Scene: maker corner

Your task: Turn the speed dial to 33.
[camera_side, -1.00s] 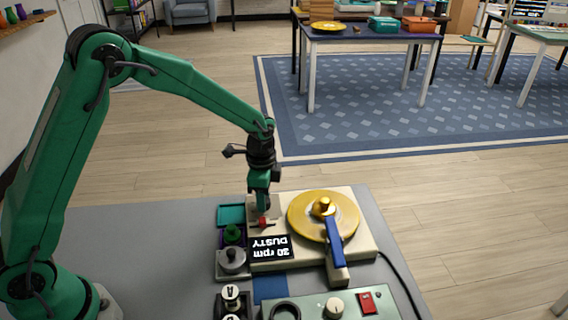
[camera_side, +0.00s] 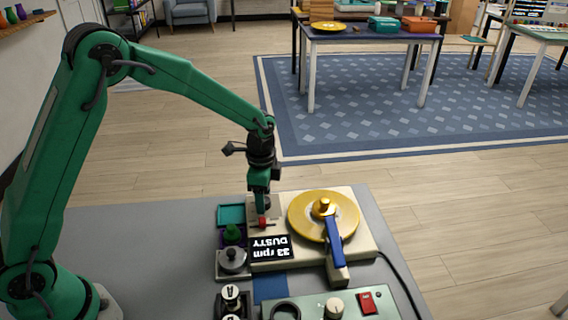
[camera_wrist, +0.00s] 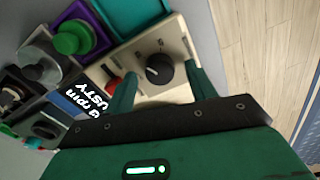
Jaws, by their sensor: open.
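The black speed dial (camera_wrist: 159,69) with a white pointer mark sits on the cream record player (camera_wrist: 178,42). My gripper (camera_wrist: 163,88) is open, its two green fingers apart on either side of the dial; I cannot tell whether either touches it. In the side view my gripper (camera_side: 263,207) is over the back left corner of the record player (camera_side: 366,236) and largely hides the dial. The black display (camera_side: 270,248), upside down to the side camera, appears to read 33 rpm and DUSTY.
A gold platter (camera_side: 304,221) with a blue tonearm (camera_side: 335,246) is right of my gripper. A red-capped control (camera_side: 262,222) is close to my fingers. Trays with a green knob (camera_side: 232,234) and a grey weight (camera_side: 233,260) stand left. A control box (camera_side: 312,303) is in front.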

